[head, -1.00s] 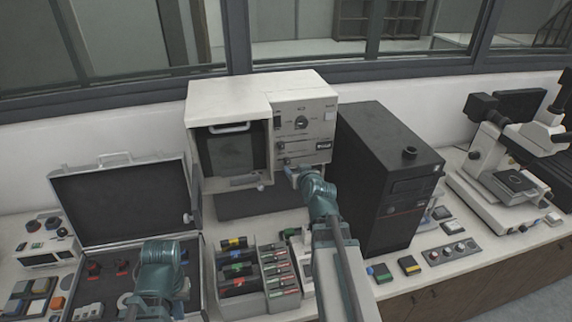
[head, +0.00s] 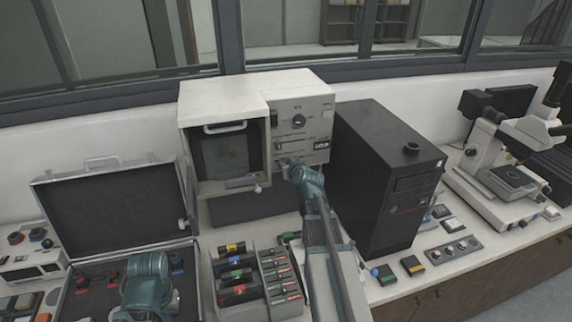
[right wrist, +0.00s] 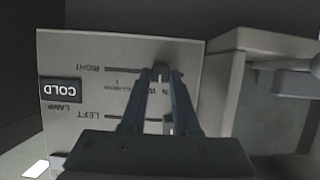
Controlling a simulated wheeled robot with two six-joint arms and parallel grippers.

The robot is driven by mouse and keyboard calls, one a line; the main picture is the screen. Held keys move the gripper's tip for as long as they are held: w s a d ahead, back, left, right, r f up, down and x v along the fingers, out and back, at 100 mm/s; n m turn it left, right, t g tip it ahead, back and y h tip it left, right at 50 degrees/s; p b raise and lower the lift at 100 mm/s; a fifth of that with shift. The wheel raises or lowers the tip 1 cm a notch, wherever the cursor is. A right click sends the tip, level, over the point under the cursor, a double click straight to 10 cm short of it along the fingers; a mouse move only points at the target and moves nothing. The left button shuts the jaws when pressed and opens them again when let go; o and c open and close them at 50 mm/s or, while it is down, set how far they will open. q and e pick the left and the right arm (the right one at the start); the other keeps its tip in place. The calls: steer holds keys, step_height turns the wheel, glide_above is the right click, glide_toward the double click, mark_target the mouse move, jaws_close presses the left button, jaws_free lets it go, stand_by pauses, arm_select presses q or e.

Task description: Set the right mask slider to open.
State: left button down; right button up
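The mounting press (head: 222,95) stands on the bench, with its control panel on the right half of its front. My right gripper (head: 283,163) is at the lower part of that panel. In the right wrist view the panel appears upside down. The left mask slider (right wrist: 168,124) is in the slot labelled LEFT, partly hidden by the gripper.
A black tower unit (head: 388,175) stands just right of the press, close to my right arm. An open case (head: 110,215) lies at the left. A tray of coloured pieces (head: 245,275) stands in front of the press. A microscope (head: 505,165) is at the far right.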

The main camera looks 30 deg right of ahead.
jaws_close()
stand_by(1.1)
